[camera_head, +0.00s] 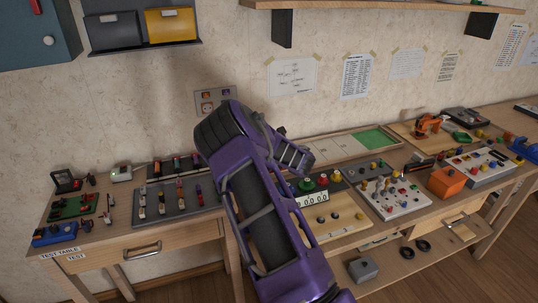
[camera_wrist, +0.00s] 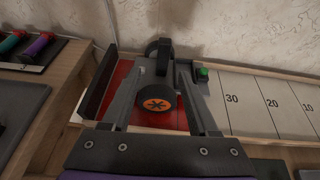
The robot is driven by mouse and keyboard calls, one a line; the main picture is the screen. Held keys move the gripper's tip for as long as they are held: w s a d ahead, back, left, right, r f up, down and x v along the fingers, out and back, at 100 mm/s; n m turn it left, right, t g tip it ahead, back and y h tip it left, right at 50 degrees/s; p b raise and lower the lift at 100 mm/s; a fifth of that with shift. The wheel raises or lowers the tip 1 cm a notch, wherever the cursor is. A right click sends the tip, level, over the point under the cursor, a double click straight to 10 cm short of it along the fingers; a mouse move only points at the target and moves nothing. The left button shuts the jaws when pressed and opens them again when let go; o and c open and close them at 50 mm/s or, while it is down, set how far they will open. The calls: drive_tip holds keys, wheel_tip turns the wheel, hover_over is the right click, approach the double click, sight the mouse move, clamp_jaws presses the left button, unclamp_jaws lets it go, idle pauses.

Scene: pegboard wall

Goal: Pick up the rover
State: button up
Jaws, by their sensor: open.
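The rover (camera_wrist: 154,88) is a grey body with a black wheel that has an orange hub. In the wrist view it sits on the red end (camera_wrist: 127,76) of a long wooden-framed track. My gripper (camera_wrist: 157,70) is open, with one finger to the left of the rover and one to its right. I cannot tell whether either finger touches it. In the head view my purple arm and gripper (camera_head: 293,156) reach over the back of the table and hide most or all of the rover.
The track has white fields marked 30, 20 and 10 (camera_wrist: 272,103) and a green end (camera_head: 376,137). A green-topped piece (camera_wrist: 202,74) stands close by the right finger. A dark rack of coloured cylinders (camera_wrist: 33,47) lies to the left. The wall is close behind.

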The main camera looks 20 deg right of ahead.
drive_tip(key=shift+w+d+r+x, duration=0.1)
drive_tip(key=shift+r+x, duration=0.05)
drive_tip(key=shift+x, duration=0.95)
drive_tip(key=shift+w+d+r+x, duration=0.1)
drive_tip(key=shift+r+x, duration=0.05)
drive_tip(key=shift+x, duration=0.9)
drive_tip(key=shift+d+r+x, duration=0.1)
drive_tip(key=shift+r+x, duration=0.05)
drive_tip(key=shift+x, duration=0.95)
clamp_jaws()
drive_tip(key=shift+r, duration=0.1)
